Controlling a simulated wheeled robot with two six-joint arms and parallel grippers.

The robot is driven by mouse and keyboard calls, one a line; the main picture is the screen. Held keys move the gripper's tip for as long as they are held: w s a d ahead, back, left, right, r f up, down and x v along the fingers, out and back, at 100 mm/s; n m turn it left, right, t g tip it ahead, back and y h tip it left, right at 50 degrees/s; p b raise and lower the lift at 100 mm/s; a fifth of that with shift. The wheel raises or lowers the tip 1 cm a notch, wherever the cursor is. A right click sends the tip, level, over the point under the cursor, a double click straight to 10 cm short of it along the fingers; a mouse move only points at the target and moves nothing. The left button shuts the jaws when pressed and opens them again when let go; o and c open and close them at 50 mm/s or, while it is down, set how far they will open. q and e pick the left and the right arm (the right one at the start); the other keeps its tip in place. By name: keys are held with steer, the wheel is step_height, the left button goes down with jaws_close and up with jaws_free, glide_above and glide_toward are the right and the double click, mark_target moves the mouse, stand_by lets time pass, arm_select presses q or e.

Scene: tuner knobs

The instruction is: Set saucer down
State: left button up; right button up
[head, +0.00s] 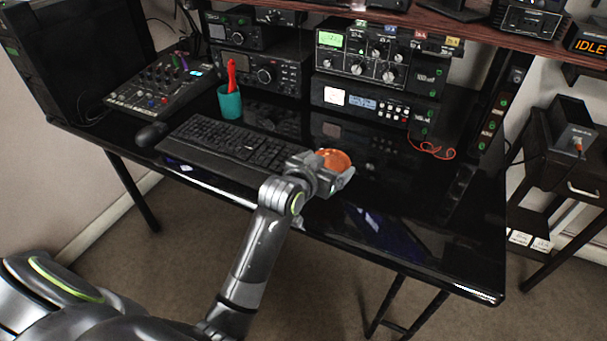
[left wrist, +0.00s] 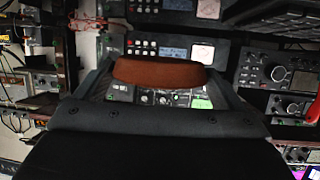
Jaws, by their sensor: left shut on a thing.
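The saucer (head: 334,159) is a small round orange dish. My left gripper (head: 336,170) is shut on its near side, at the front part of the black desk (head: 410,205), just right of the keyboard. In the left wrist view the saucer (left wrist: 160,72) shows nearly edge-on as a brown-orange band beyond the dark gripper body. The gripper hides the saucer's near part, and I cannot tell whether its underside touches the desk. My right gripper is not in view.
The keyboard (head: 225,148) lies left of the gripper, with a mouse (head: 150,135) and a mixer (head: 160,85) farther left. A teal cup (head: 230,103) stands behind it. Radio units (head: 370,104) line the back. An orange cable (head: 432,150) lies back right. The desk's front right is clear.

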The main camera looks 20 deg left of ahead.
arm_select(q)
step_height(320, 180, down, 7)
steer(key=shift+r+b, duration=0.15)
steer(key=shift+b, duration=0.3)
steer(key=o, duration=0.9)
steer(key=shift+f, duration=0.2)
steer(key=shift+o, duration=0.2)
steer(key=shift+r, duration=0.1)
